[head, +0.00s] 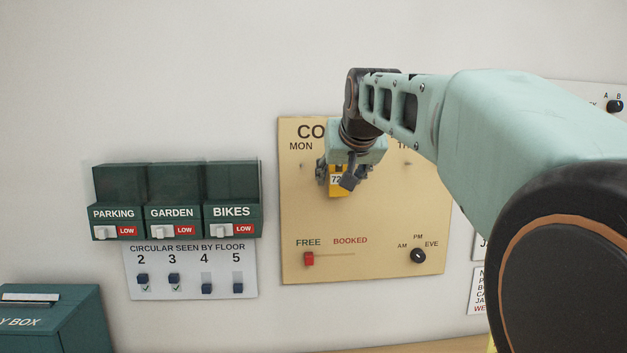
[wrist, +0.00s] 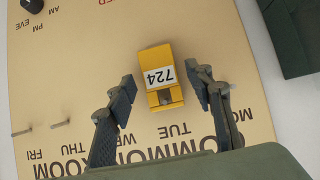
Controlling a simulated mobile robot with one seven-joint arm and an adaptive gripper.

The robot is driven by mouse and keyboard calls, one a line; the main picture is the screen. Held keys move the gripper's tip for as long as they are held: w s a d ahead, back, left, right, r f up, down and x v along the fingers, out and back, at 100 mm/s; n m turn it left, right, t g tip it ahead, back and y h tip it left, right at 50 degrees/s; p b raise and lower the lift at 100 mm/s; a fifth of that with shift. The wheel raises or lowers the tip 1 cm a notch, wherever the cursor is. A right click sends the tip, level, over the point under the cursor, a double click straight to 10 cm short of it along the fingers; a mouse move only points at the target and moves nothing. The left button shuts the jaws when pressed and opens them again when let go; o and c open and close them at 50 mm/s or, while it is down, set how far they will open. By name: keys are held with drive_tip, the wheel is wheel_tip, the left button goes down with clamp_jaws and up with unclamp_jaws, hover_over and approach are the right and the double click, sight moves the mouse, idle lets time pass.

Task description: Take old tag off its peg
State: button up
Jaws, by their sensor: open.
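The old tag is a yellow block with a white label reading 724 (wrist: 160,76). It hangs on the tan common room board (head: 360,262), by the TUE column in the wrist view. A dark round spot near the tag's TUE end may be its peg; I cannot tell for certain. In the head view the tag (head: 337,188) is partly hidden by my gripper. My gripper (wrist: 165,80) is open, one finger on each side of the tag, with gaps visible on both sides. In the head view my gripper (head: 337,176) is in front of the board's upper part.
Below are a red slider (head: 309,259) at FREE and a black knob (head: 418,256). Green boxes (head: 175,200) and a floor switch panel (head: 190,272) are on the wall to the left. A teal box (head: 75,325) stands lower left.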

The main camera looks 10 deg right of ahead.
drive_tip(key=c, duration=1)
drive_tip(key=shift+r+p, duration=0.35)
drive_tip(key=shift+r, duration=0.05)
drive_tip(key=shift+c, duration=0.2)
drive_tip(key=shift+s, duration=0.15)
drive_tip(key=s+b, duration=0.5)
drive_tip(key=s, duration=0.4)
drive_tip(key=shift+s, duration=0.35)
idle(0.6)
